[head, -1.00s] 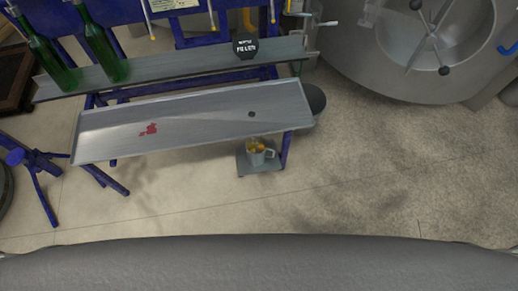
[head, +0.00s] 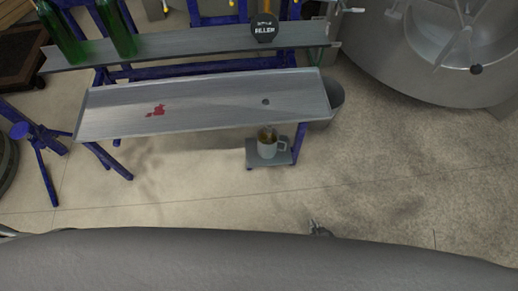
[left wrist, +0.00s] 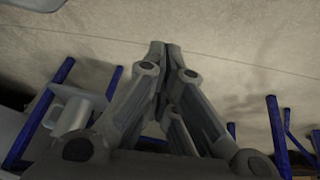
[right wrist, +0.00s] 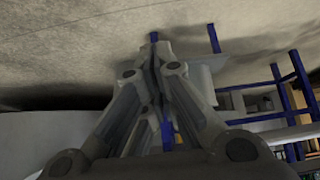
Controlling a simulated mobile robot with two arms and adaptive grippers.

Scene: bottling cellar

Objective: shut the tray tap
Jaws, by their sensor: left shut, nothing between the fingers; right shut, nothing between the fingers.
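The grey metal tray (head: 210,108) spans the blue stand, with a red stain and a small dark drain hole (head: 265,101) near its right end. I cannot make out the tray tap; the tray hides the space under its right end. A grey mug (head: 267,149) with brown-yellow contents stands there on a small platform (head: 255,159). My right gripper (head: 318,226) is low, in front and to the right of the mug, apart from it. In the right wrist view (right wrist: 153,48) it is shut and empty. My left gripper (left wrist: 165,48) is shut and empty, outside the head view.
Blue legs (head: 299,140) support the tray's right end. Two green bottles (head: 116,30) stand on the shelf (head: 190,44) behind, with a round black filler sign (head: 264,27). A grey bucket (head: 331,105) is behind the tray's right end. A large steel vessel (head: 410,65) stands right. The front floor is clear.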

